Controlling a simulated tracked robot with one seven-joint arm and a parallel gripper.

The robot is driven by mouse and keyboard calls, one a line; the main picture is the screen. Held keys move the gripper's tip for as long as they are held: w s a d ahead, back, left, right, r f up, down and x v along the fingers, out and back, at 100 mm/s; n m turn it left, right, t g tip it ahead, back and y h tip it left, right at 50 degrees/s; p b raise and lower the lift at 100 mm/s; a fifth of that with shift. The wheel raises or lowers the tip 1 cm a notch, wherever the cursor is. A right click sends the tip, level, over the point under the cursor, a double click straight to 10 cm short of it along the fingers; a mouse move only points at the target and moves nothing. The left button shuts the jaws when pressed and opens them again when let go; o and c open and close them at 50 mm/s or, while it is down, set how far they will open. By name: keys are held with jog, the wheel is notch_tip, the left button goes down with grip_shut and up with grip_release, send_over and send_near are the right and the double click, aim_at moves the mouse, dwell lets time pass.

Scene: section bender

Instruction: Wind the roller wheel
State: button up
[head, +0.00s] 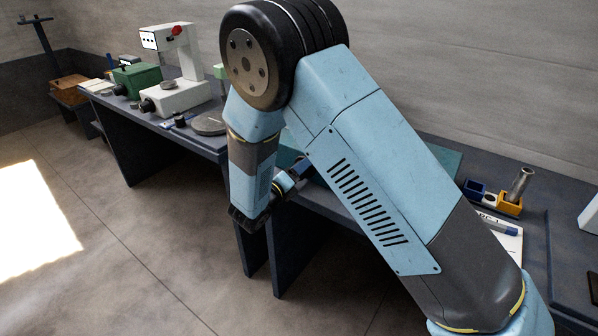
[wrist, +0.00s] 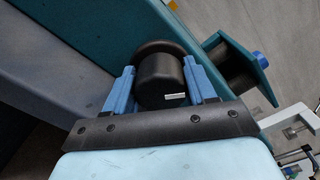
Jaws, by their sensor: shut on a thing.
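In the wrist view, my gripper (wrist: 161,82) has one blue finger on each side of a black round knob (wrist: 160,75). The fingers are shut on this knob, which has a small pale label on its side. A dark rounded rim, apparently of the roller wheel (wrist: 157,46), shows just behind the knob; most of it is hidden. In the head view, my arm covers most of the bender and the knob. How far the wheel is turned cannot be told.
A teal bracket (wrist: 242,62) with a blue cap stands right of the knob. Green (head: 136,80) and white (head: 178,96) machines stand on the bench at left. A metal tube (head: 519,184) stands in a yellow holder at right. The floor at left is clear.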

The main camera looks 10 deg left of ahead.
jog(key=n, duration=0.4)
jog(key=shift+a, duration=0.25)
jog(key=shift+f+n, duration=0.1)
jog(key=shift+n, duration=1.3)
jog(key=shift+a, duration=0.1)
jog(key=o, duration=0.7)
jog(key=shift+f, duration=0.1)
jog(key=o, duration=0.3)
jog(key=v, duration=1.3)
jog(key=shift+s, duration=0.35)
